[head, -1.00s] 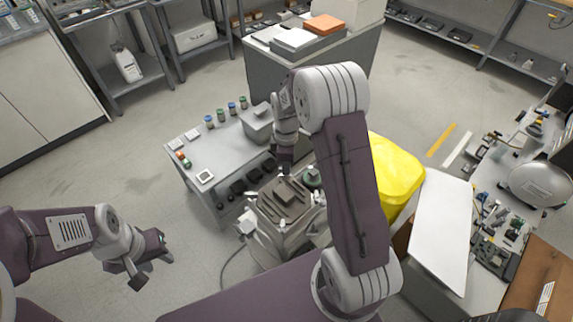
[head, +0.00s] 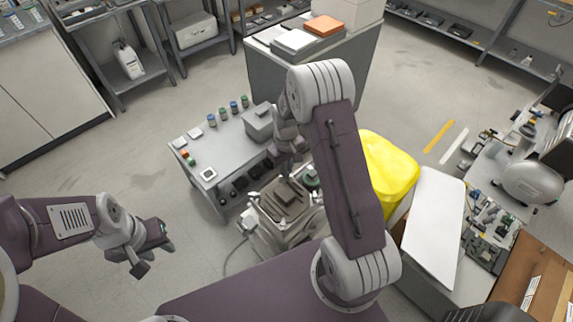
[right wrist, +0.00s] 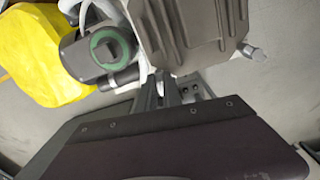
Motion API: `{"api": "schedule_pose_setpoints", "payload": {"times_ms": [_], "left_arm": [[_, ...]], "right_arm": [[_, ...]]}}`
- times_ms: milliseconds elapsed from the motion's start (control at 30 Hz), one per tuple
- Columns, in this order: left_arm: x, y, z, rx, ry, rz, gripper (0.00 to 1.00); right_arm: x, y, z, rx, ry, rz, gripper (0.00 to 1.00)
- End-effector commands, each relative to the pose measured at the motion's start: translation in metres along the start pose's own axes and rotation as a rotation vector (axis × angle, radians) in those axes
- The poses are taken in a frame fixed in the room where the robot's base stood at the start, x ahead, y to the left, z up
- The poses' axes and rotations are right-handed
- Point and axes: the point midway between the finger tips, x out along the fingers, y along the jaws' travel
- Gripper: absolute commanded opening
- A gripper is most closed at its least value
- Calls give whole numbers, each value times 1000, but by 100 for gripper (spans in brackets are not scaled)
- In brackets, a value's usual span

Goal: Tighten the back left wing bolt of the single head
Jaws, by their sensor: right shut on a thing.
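The compressor's single head (head: 284,199) is a grey-brown ribbed block on the floor unit in the middle of the head view. It fills the top of the right wrist view (right wrist: 200,28). A pale wing bolt (right wrist: 258,53) stands at its right corner there. My right gripper (head: 287,163) reaches down over the head's far side; in the wrist view its fingers (right wrist: 178,88) are shut on a small light wing bolt (right wrist: 160,88) at the near corner, partly hidden by the fingers. My left gripper (head: 150,256) is open and empty, away to the left.
A green-capped part (right wrist: 105,50) stands beside the head. A yellow cover (head: 388,172) lies to the right. A grey table (head: 224,148) with small bottles is behind left. The floor at left is clear.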

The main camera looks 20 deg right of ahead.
Motion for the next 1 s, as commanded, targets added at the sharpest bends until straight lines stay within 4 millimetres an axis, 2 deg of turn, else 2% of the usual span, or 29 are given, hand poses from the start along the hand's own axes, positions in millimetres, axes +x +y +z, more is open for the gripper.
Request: {"api": "schedule_pose_setpoints", "payload": {"times_ms": [100,500,1000], "left_arm": [[-9,0,-1,0,0,0,36],[-24,0,-2,0,0,0,36],[-30,1,-3,0,0,0,36]], "right_arm": [[-2,-1,1,107,-3,-1,0],[-1,-3,0,449,-2,0,0],[0,-3,-1,661,-1,0,0]]}}
